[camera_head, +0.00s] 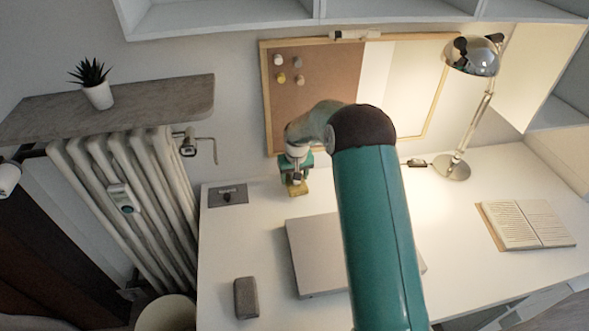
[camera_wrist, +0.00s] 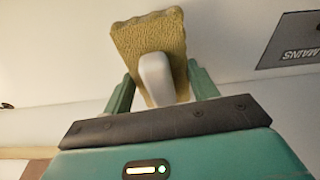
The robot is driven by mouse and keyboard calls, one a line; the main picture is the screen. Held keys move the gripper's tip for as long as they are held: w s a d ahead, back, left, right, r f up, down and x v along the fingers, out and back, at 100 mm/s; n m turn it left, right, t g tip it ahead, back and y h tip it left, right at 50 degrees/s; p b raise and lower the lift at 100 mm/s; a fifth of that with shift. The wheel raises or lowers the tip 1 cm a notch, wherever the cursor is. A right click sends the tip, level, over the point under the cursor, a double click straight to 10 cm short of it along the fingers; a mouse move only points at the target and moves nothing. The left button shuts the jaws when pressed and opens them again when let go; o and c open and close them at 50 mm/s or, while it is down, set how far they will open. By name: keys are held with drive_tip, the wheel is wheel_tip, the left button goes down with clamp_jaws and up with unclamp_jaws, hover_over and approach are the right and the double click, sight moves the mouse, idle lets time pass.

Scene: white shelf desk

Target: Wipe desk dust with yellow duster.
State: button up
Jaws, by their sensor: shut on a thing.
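The yellow duster (camera_wrist: 150,38) is a yellow sponge-like pad with a white handle (camera_wrist: 156,78). My gripper (camera_wrist: 158,90) is shut on the white handle, with a green finger on each side. In the head view my gripper (camera_head: 296,172) is over the back left of the white desk (camera_head: 250,235), in front of the pin board. The duster (camera_head: 297,188) shows below it, at or just above the desk top; I cannot tell if it touches. No dust can be made out.
A closed grey laptop (camera_head: 308,255) lies mid-desk, partly behind my arm. A dark plate (camera_head: 228,195) lies left of the duster, and a grey speaker-like block (camera_head: 246,297) near the front left. A lamp (camera_head: 456,168) and open book (camera_head: 525,224) are on the right. The pin board (camera_head: 315,120) stands behind.

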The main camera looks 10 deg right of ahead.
drive_tip(key=shift+r, duration=2.7)
